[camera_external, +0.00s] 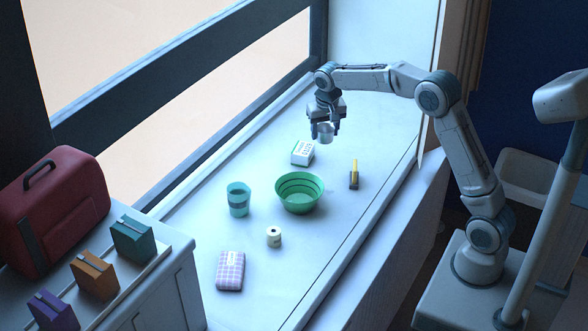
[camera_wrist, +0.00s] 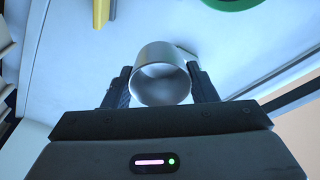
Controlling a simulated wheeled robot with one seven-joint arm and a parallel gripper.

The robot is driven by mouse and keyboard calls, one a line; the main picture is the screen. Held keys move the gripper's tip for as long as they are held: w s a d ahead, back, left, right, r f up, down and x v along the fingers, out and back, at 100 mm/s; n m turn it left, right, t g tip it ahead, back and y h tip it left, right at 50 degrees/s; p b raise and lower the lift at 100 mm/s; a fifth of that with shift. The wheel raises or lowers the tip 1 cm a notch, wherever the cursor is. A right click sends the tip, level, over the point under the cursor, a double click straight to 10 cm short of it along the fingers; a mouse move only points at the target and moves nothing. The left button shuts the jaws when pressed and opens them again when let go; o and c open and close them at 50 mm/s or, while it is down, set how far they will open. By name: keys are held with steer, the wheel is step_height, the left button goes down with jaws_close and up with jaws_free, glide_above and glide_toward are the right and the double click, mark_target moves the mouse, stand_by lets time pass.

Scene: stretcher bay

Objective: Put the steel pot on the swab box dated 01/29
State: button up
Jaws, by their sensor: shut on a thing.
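The steel pot (camera_external: 325,133) is a small grey metal cup held between the fingers of my gripper (camera_external: 325,128), up in the air over the far part of the counter. In the wrist view the pot (camera_wrist: 161,72) sits between both dark fingers (camera_wrist: 160,88), its round open rim toward the camera. A white box with a green edge and dark print (camera_external: 302,152) lies on the counter below and a little left of the pot in the external view. It looks like the swab box, but its date is too small to read.
A green bowl (camera_external: 299,204), a yellow-and-dark upright item (camera_external: 354,175), a teal cup (camera_external: 238,206), a small cream roll (camera_external: 273,238) and a checked pouch (camera_external: 230,271) stand nearer. A red case (camera_external: 50,210) and several small cartons stand on the left cabinet. Counter around the white box is clear.

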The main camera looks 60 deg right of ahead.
steer(key=w+d+r+p, duration=0.1)
steer(key=w+d, duration=0.2)
steer(key=d, duration=0.8)
steer(key=p, duration=0.4)
glide_above(298, 152)
step_height(298, 152, down, 7)
steer(key=shift+s+a, duration=0.1)
steer(key=shift+a, duration=0.05)
steer(key=shift+f, duration=2.15)
steer(key=o, duration=1)
steer(key=shift+p, duration=0.3)
